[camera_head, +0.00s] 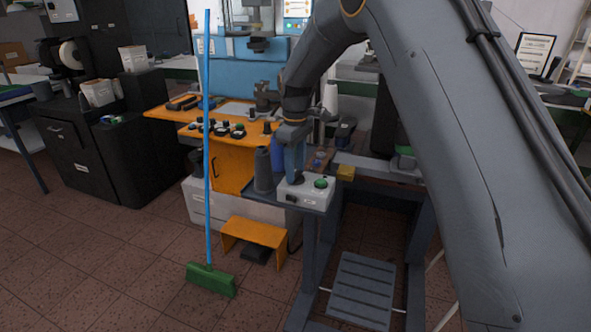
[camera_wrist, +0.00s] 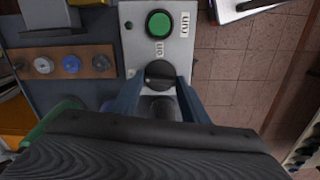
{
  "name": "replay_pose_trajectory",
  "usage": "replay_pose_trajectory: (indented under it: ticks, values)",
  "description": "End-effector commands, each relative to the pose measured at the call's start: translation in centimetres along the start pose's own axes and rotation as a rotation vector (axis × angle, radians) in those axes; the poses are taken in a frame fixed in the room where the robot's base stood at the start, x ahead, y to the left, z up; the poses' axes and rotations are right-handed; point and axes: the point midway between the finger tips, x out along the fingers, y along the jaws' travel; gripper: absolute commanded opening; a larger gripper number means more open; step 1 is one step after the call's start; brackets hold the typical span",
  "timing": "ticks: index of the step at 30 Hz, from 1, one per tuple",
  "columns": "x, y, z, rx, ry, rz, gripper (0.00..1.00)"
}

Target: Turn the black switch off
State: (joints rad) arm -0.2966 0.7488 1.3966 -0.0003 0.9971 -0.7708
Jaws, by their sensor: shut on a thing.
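The black switch (camera_wrist: 160,73) is a round knob on a light grey control box. In the wrist view it sits between the two fingertips of my gripper (camera_wrist: 158,84), which is shut on it. A green button (camera_wrist: 158,24) is above the knob on the same box, with "on" and "run" labels beside it. In the head view the control box (camera_head: 291,195) stands on a grey stand, with the green button on its right. My gripper (camera_head: 296,178) reaches down onto the box from above; its fingers largely hide the knob there.
An orange bench (camera_head: 225,122) with small dark parts is at left. A blue-handled broom (camera_head: 208,150) stands on the open tiled floor.

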Motion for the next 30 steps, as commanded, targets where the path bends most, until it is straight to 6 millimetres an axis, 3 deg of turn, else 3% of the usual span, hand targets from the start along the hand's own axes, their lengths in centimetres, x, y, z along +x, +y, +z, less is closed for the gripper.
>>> replay_pose_trajectory:
  ticks: [12,27,28,30]
  values:
    - [-0.27,0.10,-0.20,-0.157,0.006,0.005,0.18]
    - [-0.31,0.11,-0.21,-0.171,0.006,0.005,0.18]
    - [-0.32,0.11,-0.21,-0.171,0.006,0.005,0.46]
    - [-0.30,0.10,-0.19,-0.171,0.005,0.005,0.57]
